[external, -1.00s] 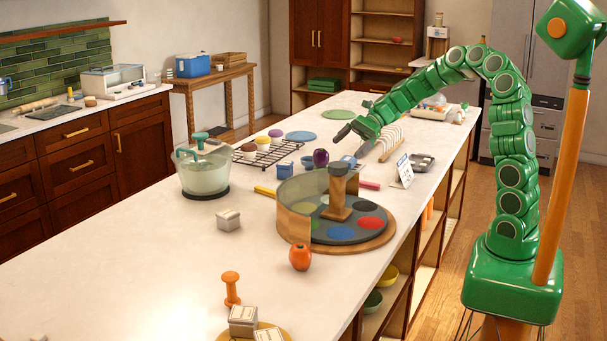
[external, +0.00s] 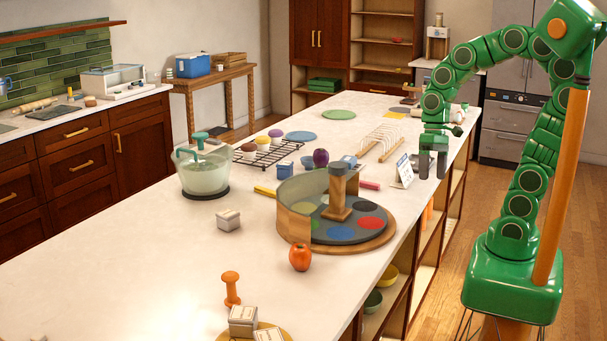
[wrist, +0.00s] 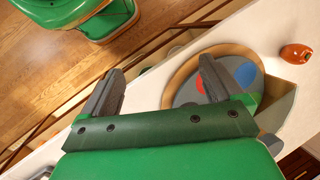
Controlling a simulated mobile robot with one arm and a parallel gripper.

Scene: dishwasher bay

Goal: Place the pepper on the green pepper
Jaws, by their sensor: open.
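An orange-red pepper (external: 300,257) stands on the white counter in front of the round turntable. It also shows at the right edge of the wrist view (wrist: 296,53). I cannot make out a green pepper in either view. The turntable (external: 378,246) has a dark disc with coloured spots, among them a red spot (external: 371,223) and a blue spot (external: 341,233). My gripper (external: 433,168) points down, open and empty, by the counter's right edge. It is beyond the turntable and well away from the pepper. In the wrist view its fingers (wrist: 162,78) are apart.
A curved, partly clear screen (external: 293,222) and a wooden post (external: 338,190) rise from the turntable. A small sign (external: 404,172) stands beside my gripper. A purple vegetable (external: 321,157), a wire rack (external: 268,153) and a lidded bowl (external: 203,172) stand farther left.

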